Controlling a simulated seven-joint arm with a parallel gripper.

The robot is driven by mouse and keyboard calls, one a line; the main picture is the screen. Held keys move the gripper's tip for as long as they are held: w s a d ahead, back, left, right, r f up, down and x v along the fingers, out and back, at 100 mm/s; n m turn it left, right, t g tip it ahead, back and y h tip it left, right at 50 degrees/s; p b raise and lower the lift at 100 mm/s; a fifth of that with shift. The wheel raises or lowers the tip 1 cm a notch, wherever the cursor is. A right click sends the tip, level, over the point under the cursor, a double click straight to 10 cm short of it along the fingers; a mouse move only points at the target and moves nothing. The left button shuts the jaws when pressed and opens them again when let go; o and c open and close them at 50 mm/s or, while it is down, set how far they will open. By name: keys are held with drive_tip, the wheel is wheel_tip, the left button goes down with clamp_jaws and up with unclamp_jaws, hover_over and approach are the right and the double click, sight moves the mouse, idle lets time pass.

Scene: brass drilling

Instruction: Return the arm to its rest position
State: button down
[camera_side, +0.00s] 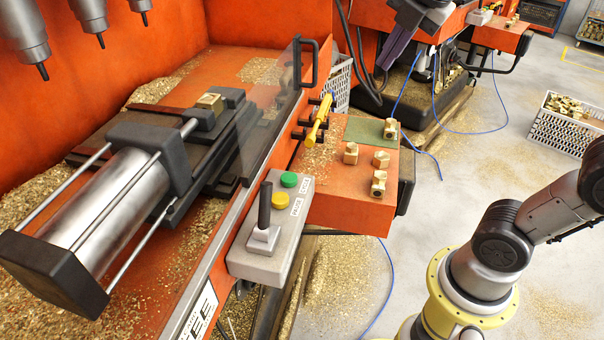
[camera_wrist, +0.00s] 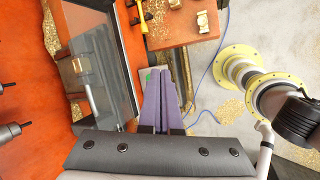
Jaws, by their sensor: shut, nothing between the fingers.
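My gripper (camera_wrist: 162,72) shows in the wrist view with its two long purple fingers side by side, shut and empty. In the side view my gripper (camera_side: 384,66) hangs at the top right of centre, its purple fingers pointing down and left. It is clear of the brass parts and the machine. The rest of my arm is at the lower right, partly outside the picture. A brass part (camera_side: 209,103) sits at the vise (camera_side: 225,122). Several brass parts (camera_side: 381,159) stand on the orange shelf (camera_side: 345,196), which has a green pad (camera_side: 366,131).
The clear door (camera_side: 272,110) with its black handle stands at the machine's front edge. Drill spindles (camera_side: 98,20) hang above the bed. A control box (camera_side: 270,228) with a lever and buttons and a yellow tool (camera_side: 320,120) are beside the shelf. A white crate (camera_side: 566,124) is on the floor.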

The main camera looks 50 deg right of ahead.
drive_tip(key=s+a+f+m+y, duration=0.2)
drive_tip(key=s+a+f+m, duration=0.2)
drive_tip(key=s+f+m, duration=0.7)
wheel_tip(320, 180, down, 2)
drive_tip(key=m, duration=0.8)
drive_tip(key=shift+f+t, duration=0.15)
drive_tip(key=shift+t, duration=0.15)
